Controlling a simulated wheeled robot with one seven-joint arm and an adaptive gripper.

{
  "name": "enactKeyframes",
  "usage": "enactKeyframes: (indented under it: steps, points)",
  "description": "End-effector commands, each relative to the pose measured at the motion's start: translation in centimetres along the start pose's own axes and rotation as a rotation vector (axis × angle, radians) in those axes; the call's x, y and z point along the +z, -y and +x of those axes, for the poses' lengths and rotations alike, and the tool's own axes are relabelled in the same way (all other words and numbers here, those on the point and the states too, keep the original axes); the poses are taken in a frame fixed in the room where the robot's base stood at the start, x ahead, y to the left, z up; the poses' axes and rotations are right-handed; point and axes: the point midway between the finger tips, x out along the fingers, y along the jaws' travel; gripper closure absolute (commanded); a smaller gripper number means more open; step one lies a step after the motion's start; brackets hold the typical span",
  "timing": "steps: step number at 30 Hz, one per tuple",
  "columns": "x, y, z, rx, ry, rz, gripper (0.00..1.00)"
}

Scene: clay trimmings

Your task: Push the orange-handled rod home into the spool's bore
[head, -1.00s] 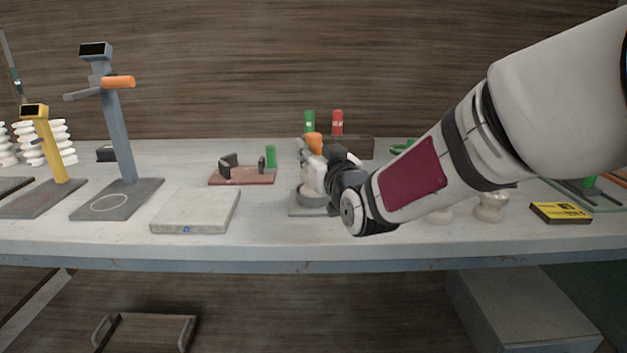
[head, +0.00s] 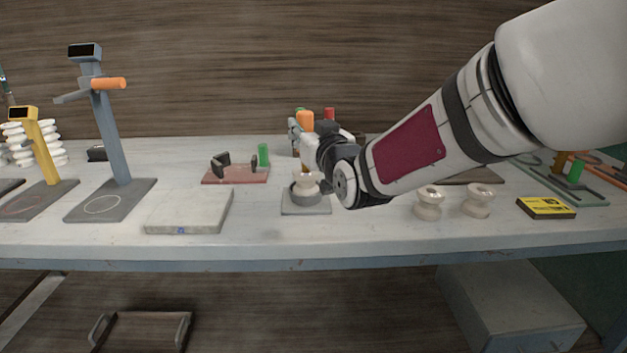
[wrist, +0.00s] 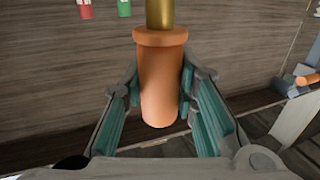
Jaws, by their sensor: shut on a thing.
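My gripper (wrist: 160,95) is shut on the orange handle (wrist: 158,85), one finger on each side. The brass rod (wrist: 160,14) extends from the handle's collar to the top edge of the wrist view. In the head view the orange handle (head: 305,121) shows above my gripper, which is over the back of the spool. A cream spool (head: 306,183) stands upright in a dark round holder on a grey plate (head: 306,211). The rod's tip and the spool's bore are hidden, so I cannot tell how they line up.
Two loose cream spools (head: 430,203) (head: 478,200) stand to the right, with a yellow and black box (head: 545,207) beyond. Left are a pale slab (head: 188,211), a red fixture (head: 235,174) and a blue-grey stand (head: 112,130). Green and red cylinders stand behind my gripper.

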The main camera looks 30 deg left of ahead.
Motion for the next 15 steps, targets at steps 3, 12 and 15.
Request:
enactKeyframes:
  steps: [3,12,15]
  points:
    - [-0.8,0.0,0.0,0.0,-0.004,0.0,1.0]
    - [-2.1,0.0,0.0,0.0,-0.004,-0.001,1.0]
    - [-2.6,0.0,0.0,0.0,-0.003,0.0,1.0]
